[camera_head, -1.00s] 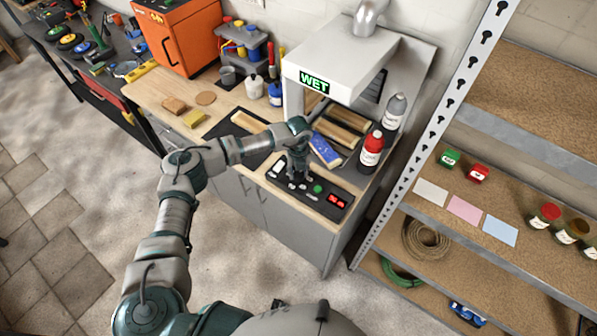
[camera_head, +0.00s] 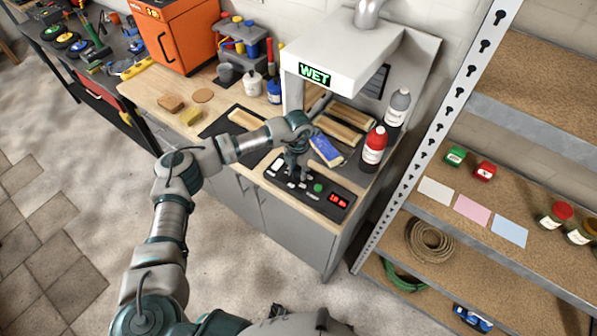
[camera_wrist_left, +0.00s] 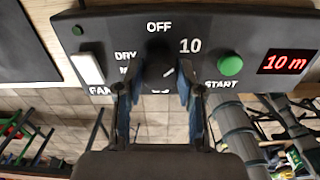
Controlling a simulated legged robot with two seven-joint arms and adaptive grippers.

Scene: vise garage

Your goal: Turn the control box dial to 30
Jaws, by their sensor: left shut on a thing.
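The control box (camera_head: 322,199) is a black panel on the front of the bench. In the left wrist view the panel (camera_wrist_left: 215,25) carries the labels OFF and 10, a white switch (camera_wrist_left: 88,68), a green START button (camera_wrist_left: 230,64) and a red display (camera_wrist_left: 287,62) reading "10 m". My left gripper (camera_head: 296,172) is shut on the dial, one finger on each side in the left wrist view (camera_wrist_left: 158,92). The lower labels are partly hidden. My right gripper is not in view.
A white hood (camera_head: 340,55) with a green WET sign stands over wooden pieces behind the panel. A red bottle (camera_head: 374,147) and a grey bottle (camera_head: 398,107) stand to the right. A metal shelf post (camera_head: 430,135) rises further right.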

